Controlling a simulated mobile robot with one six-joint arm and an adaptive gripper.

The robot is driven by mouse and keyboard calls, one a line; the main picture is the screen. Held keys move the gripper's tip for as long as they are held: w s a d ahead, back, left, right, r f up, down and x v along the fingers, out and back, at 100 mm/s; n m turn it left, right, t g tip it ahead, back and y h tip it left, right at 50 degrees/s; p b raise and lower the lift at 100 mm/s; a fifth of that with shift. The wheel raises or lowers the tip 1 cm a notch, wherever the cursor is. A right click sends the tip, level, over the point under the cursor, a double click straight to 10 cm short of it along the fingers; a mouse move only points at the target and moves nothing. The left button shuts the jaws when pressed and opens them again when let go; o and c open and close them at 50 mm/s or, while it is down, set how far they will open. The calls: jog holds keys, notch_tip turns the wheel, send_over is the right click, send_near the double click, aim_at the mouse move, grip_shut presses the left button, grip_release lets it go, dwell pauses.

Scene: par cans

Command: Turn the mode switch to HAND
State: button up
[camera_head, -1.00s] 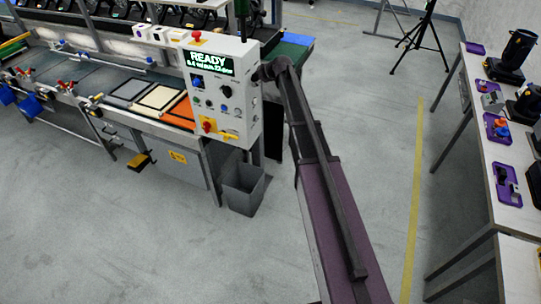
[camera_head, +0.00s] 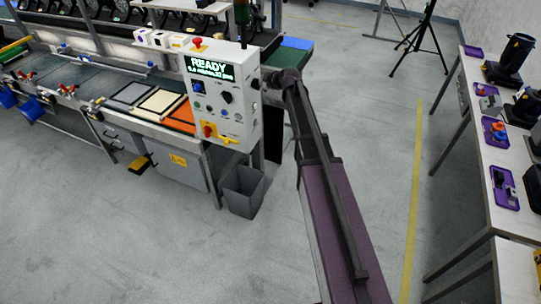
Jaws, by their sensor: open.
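A white control box (camera_head: 245,120) stands at the right end of the long machine. Its lit green display (camera_head: 210,68) reads READY. Below the display are a black rotary knob (camera_head: 227,97) and a blue control (camera_head: 198,88). The labels are too small to read, so I cannot tell which is the mode switch or how it is set. My arm runs up from the bottom right, and its dark far end is just right of the box. I cannot make out gripper fingers there.
A grey bin (camera_head: 243,190) stands on the floor below. Tables with purple trays (camera_head: 506,187) line the right side. A tripod (camera_head: 416,38) stands at the back. The floor in front is clear.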

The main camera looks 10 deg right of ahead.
jog(key=p+v, duration=0.3)
jog(key=v, duration=0.3)
jog(key=s+a+f+m+g+b, duration=0.2)
jog(key=s+f+m+g+b, duration=0.1)
jog(key=s+f+b, duration=0.4)
jog(key=s+a+f+m+g+h+b, duration=0.1)
jog(key=s+a+f+m+g+b, duration=0.2)
jog(key=s+f+b, duration=0.4)
jog(key=s+f+m, duration=0.1)
jog(key=s+f, duration=0.5)
jog(key=shift+f, duration=0.35)
dwell(0.4)
jog(key=s+f+m+g+h, duration=0.1)
jog(key=s+m+g+h, duration=0.2)
jog(key=s+m, duration=0.4)
jog(key=s+g, duration=0.1)
jog(key=s, duration=0.7)
jog(key=shift+s+d+f+g, duration=0.15)
jog(key=shift+d+f+g, duration=0.15)
jog(key=shift+d+f, duration=0.1)
jog(key=shift+s, duration=0.1)
